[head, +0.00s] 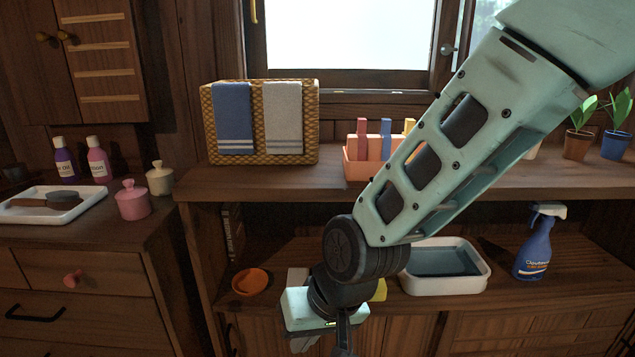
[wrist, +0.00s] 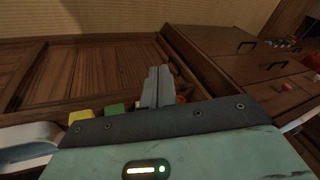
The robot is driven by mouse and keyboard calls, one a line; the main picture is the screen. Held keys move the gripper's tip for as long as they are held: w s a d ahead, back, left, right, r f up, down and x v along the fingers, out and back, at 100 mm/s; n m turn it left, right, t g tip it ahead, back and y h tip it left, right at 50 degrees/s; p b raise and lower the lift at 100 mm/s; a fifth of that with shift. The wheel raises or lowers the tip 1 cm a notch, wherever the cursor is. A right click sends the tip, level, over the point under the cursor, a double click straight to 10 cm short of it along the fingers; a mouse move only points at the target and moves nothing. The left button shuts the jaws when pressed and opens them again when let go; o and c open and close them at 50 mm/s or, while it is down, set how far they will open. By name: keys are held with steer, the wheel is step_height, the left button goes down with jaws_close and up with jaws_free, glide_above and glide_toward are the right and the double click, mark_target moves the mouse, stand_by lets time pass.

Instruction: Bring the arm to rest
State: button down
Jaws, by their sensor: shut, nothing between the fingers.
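My arm reaches down from the upper right in the head view, in front of the shelf unit. My gripper (head: 340,343) hangs at the bottom middle, in front of the lower shelf, partly cut off by the frame edge. In the wrist view the two grey fingers of my gripper (wrist: 156,85) lie side by side, shut, with nothing seen between them. The gripper appears clear of the shelf items, though its distance to them is hard to tell.
A white basin (head: 446,288), a blue spray bottle (head: 535,245) and an orange bowl (head: 250,281) stand on the lower shelf. Above are a wicker basket (head: 310,125), an orange caddy (head: 358,169) and potted plants (head: 578,143). A drawer chest (head: 90,275) stands left.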

steer(key=s+d+r+n+g+h, duration=0.1)
steer(key=s+d+r+n+h, duration=0.1)
steer(key=s+d+r, duration=0.4)
steer(key=s+d+r+n+g+h, duration=0.1)
steer(key=s+d+n+h, duration=0.1)
steer(key=s+d, duration=0.75)
step_height(320, 180, up, 32)
steer(key=w+p, duration=0.2)
steer(key=p, duration=3)
steer(key=shift+d+f, duration=0.25)
steer(key=shift+d, duration=0.15)
steer(key=shift+w, duration=0.1)
